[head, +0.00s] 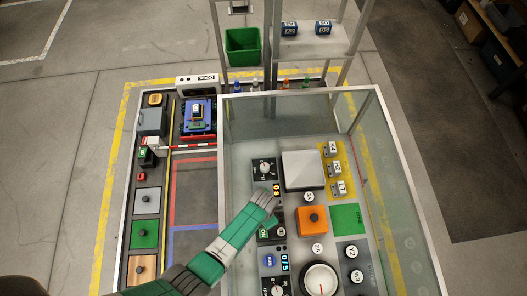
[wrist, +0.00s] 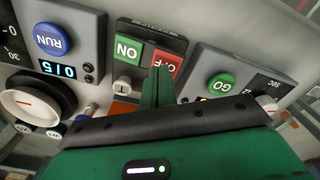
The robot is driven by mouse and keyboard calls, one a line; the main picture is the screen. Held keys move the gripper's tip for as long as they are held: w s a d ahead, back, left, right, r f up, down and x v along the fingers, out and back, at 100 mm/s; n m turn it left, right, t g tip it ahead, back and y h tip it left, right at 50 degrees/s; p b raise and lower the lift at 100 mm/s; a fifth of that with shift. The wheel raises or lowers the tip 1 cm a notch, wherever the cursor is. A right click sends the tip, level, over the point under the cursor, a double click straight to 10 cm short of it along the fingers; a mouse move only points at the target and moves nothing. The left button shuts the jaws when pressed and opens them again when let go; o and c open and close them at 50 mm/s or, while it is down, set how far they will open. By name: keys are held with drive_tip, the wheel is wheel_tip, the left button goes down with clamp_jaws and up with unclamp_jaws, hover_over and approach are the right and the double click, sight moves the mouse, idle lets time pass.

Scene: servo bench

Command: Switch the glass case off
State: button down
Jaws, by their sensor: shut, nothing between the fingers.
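The glass case (head: 362,110) is a clear-walled box over the right part of the bench, with control panels inside. A switch box there has a green ON button (wrist: 127,50) and a red OFF button (wrist: 166,64). The ON button also shows in the head view (head: 263,234); the red one is hidden there behind my arm. My green gripper (wrist: 160,74) is shut and empty. Its fingertips overlap the lower edge of the red OFF button in the wrist view; I cannot tell whether they touch it. In the head view my gripper (head: 268,194) reaches in over the case's left side.
A blue RUN button (wrist: 54,39) with a display (wrist: 59,68) and a white dial (wrist: 30,103) are on one side of the switch box. A green GO button (wrist: 220,84) is on the other. An orange block (head: 312,220) and a grey pyramid-like block (head: 303,170) stand nearby.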

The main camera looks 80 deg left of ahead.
drive_tip(key=shift+w+d+f+b, duration=0.15)
drive_tip(key=shift+f+b, duration=0.15)
drive_tip(key=shift+f, duration=0.2)
drive_tip(key=shift+s+d+f+b, duration=0.15)
drive_tip(key=shift+f+b, duration=0.15)
drive_tip(key=shift+f, duration=0.2)
drive_tip(key=shift+w+f+b, duration=0.5)
drive_tip(key=shift+f+b, duration=0.25)
drive_tip(key=shift+f, duration=0.1)
drive_tip(key=shift+r, duration=0.1)
drive_tip(key=shift+w+r+p, duration=0.1)
drive_tip(key=shift+r+p, duration=0.2)
drive_tip(key=shift+p, duration=0.05)
drive_tip(key=s+r+p, duration=0.1)
drive_tip(key=r+p, duration=0.1)
drive_tip(key=s+r+p, duration=0.1)
drive_tip(key=r+p, duration=0.1)
drive_tip(key=shift+s+a+r, duration=0.15)
drive_tip(key=shift+s, duration=0.05)
drive_tip(key=r+p, duration=0.2)
drive_tip(key=p, duration=0.1)
drive_tip(key=shift+w+a+r, duration=0.1)
drive_tip(key=shift+w+r, duration=0.2)
drive_tip(key=shift+r, duration=0.1)
drive_tip(key=shift+f, duration=0.1)
drive_tip(key=shift+w, duration=0.1)
